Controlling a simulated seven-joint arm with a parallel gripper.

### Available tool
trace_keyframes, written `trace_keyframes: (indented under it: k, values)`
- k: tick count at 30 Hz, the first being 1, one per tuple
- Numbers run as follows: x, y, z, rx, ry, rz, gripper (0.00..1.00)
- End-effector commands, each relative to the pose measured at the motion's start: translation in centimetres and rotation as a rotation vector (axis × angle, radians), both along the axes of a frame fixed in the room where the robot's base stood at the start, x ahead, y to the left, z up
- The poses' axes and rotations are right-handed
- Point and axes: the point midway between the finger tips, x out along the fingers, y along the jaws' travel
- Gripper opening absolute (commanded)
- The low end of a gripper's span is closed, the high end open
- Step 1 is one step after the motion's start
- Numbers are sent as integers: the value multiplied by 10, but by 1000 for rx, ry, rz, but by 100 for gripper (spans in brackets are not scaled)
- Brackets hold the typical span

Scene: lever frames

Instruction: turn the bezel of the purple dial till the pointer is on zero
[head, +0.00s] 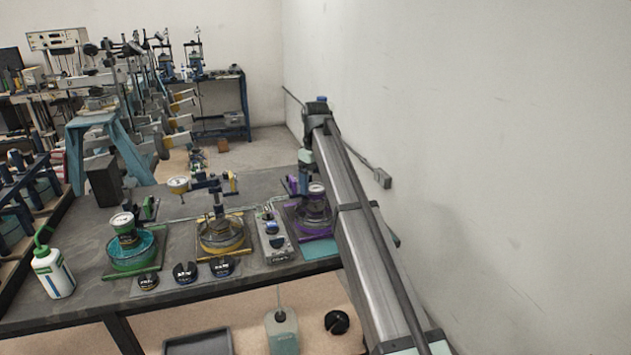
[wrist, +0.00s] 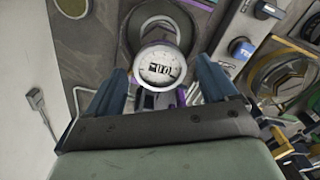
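The purple dial (head: 316,189) stands on the purple-framed station at the right end of the bench in the head view. In the wrist view its round white face (wrist: 159,68) sits inside a pale bezel, with dark marks in the middle. The pointer and the zero are too small to read. My gripper (wrist: 162,72) is open, with one blue finger on the left of the dial and one on the right. Gaps show between the fingers and the bezel. In the head view my arm reaches over the station, and the gripper's fingertips are hard to make out.
A yellow station (head: 221,236) and a green station (head: 135,250) stand to the left. A grey control box (head: 272,236) is close beside the purple station. Small black knobs and a white bottle (head: 53,268) are near the front edge. The wall (head: 480,150) is close on the right.

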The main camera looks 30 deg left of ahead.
Motion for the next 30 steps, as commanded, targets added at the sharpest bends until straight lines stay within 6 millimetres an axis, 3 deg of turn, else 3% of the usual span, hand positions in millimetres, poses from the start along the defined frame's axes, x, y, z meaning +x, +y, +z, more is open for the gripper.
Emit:
trace_keyframes:
  k: [8,13,30]
  values:
    - [0,0,1,0,0,0,87]
    - [1,0,15,0,0,0,87]
    - [1,1,117,0,0,0,87]
